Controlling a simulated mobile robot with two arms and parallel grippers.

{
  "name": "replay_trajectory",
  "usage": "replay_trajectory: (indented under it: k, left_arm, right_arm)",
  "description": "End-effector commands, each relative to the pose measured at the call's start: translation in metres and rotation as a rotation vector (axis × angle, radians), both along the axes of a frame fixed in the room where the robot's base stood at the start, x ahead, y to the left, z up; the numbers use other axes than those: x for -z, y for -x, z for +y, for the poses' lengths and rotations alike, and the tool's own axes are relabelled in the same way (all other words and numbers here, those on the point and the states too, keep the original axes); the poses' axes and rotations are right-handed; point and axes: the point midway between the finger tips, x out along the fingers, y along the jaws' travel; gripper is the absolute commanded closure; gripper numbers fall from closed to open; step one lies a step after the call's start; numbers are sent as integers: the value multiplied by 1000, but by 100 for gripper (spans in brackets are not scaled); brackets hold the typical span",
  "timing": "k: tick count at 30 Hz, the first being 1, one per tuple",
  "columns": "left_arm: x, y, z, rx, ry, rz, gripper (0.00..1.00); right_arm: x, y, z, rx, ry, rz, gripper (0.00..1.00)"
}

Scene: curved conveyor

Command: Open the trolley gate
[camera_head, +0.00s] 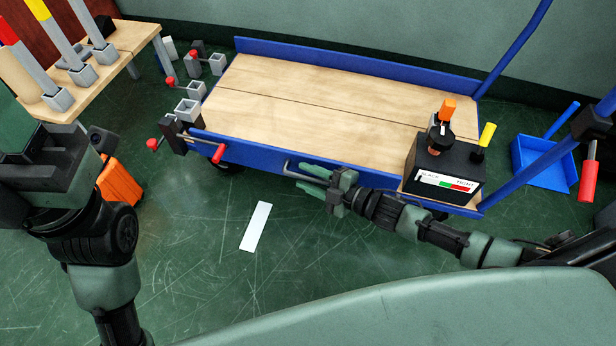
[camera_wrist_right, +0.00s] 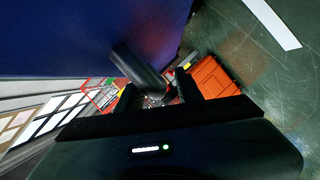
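The trolley (camera_head: 300,85) has a wooden deck and blue low sides. Its near blue side panel (camera_head: 260,156) stands upright along the deck edge, with a grey bar handle (camera_head: 290,168) on its outer face. My right gripper (camera_head: 301,176) is at this handle, its two green fingers apart, one above and one below the bar. In the right wrist view the dark handle (camera_wrist_right: 140,68) shows close by the fingers, against the blue panel; contact cannot be told. A red-tipped latch (camera_head: 218,153) sits at the panel's left end. My left gripper (camera_head: 48,150) is at the left; its fingers are not clear.
A black box (camera_head: 440,160) with coloured-handled items stands on the trolley's right end. A wooden table (camera_head: 125,45) with tools stands at upper left. An orange crate (camera_head: 120,180) and a white strip (camera_head: 256,227) are on the floor. A blue dustpan (camera_head: 545,160) lies at right.

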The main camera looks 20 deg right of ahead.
Motion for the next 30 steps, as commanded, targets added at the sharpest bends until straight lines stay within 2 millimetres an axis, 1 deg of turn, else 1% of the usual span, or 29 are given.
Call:
replay_trajectory:
  k: [1, 4, 5, 30]
  left_arm:
    - [0, 0, 0, 0, 0, 0, 60]
    - [0, 0, 0, 0, 0, 0, 60]
    - [0, 0, 0, 0, 0, 0, 60]
    - [0, 0, 0, 1, 0, -1, 60]
  right_arm:
    - [0, 0, 0, 0, 0, 0, 70]
    - [0, 0, 0, 0, 0, 0, 97]
    - [0, 0, 0, 0, 0, 0, 100]
    - [0, 1, 0, -1, -1, 0, 100]
